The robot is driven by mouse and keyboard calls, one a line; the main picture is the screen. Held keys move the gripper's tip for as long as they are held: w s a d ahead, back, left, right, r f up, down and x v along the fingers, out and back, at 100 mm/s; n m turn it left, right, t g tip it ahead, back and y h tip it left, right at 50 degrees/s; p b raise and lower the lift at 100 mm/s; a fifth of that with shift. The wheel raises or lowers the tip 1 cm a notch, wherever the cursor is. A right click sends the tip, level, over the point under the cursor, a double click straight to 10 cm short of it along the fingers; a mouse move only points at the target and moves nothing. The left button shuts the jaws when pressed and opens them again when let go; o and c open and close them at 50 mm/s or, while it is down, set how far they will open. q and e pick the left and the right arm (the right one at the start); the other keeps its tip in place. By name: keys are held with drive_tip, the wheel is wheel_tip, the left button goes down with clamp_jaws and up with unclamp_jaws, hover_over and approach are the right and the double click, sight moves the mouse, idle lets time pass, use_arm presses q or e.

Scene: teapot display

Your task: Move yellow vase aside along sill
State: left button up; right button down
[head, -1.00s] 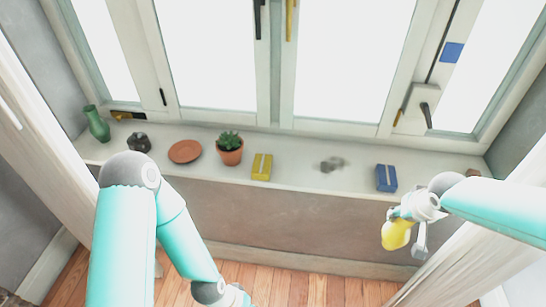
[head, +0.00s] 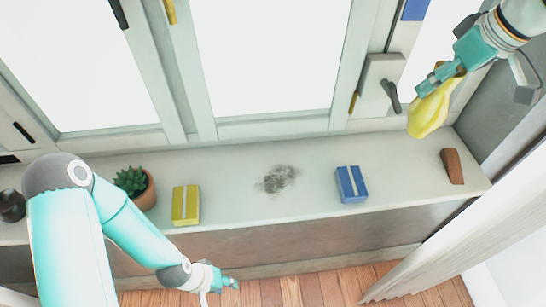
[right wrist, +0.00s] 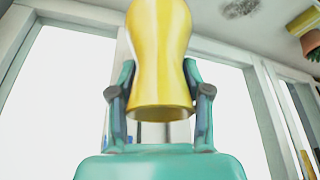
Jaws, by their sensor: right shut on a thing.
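The yellow vase (head: 430,112) is held in the air by my right gripper (head: 445,78), above the right part of the sill (head: 320,192), in front of the window. It hangs clear of the sill, somewhat tilted. In the right wrist view the vase (right wrist: 158,55) sits between the two fingers of the gripper (right wrist: 160,95), which press on its sides. My left gripper (head: 228,284) is low in front of the sill, apart from everything on it; it is too small to tell whether it is open.
On the sill stand a potted succulent (head: 137,186), a yellow box (head: 186,204), a blue box (head: 351,184) and a brown wedge (head: 452,166). A dark smudge (head: 278,178) marks the sill between the boxes. Bare sill lies between the blue box and the wedge. A window handle (head: 391,96) juts out nearby.

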drive_tip(key=shift+d+r, duration=0.1)
drive_tip(key=shift+r, duration=0.05)
wheel_tip(320, 180, down, 20)
drive_tip(key=b, duration=0.3)
drive_tip(key=shift+b, duration=0.35)
drive_tip(key=c, duration=0.5)
unclamp_jaws()
drive_tip(key=p+v, duration=0.1)
drive_tip(key=v, duration=1.1)
